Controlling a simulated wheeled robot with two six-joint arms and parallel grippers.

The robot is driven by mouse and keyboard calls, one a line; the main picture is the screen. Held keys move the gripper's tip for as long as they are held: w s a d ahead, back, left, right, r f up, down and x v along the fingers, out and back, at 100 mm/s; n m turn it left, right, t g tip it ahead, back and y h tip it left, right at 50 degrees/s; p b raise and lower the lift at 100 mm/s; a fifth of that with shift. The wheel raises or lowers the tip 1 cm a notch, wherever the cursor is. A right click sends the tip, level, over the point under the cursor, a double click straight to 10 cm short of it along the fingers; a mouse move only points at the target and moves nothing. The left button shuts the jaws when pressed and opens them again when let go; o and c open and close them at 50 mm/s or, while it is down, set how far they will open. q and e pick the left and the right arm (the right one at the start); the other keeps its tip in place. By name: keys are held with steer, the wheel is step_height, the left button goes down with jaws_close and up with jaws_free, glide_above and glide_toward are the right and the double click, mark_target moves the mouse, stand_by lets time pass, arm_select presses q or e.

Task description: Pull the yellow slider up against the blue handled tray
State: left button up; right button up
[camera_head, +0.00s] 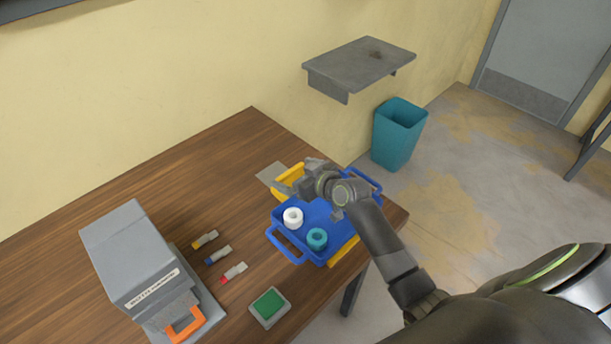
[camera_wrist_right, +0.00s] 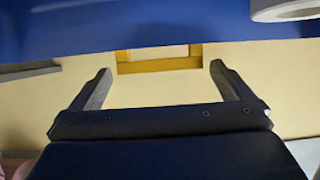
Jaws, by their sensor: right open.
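The blue handled tray (camera_head: 330,222) stands near the table's right end, with a loop handle at each end. It also fills the top of the right wrist view (camera_wrist_right: 120,25). A yellow slider (camera_head: 289,172) shows at the tray's far left side, partly covered by my right gripper (camera_head: 284,187). In the right wrist view a yellow frame-like part (camera_wrist_right: 158,65) lies between and beyond the open, empty fingers (camera_wrist_right: 157,85). I cannot tell whether the fingers touch it. Another yellow strip (camera_head: 345,251) runs along the tray's near right side. My left gripper is out of view.
A white ring (camera_head: 292,217) and a teal ring (camera_head: 317,238) sit in the tray. A grey box device (camera_head: 130,255), several small connectors (camera_head: 218,255) and a green-topped pad (camera_head: 269,307) are to the left. A grey shelf (camera_head: 360,65) and teal bin (camera_head: 398,135) are behind.

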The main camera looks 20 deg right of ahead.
steer(key=b+v, duration=0.1)
steer(key=v, duration=1.6)
steer(key=shift+s+d, duration=0.1)
steer(key=shift+s, duration=0.05)
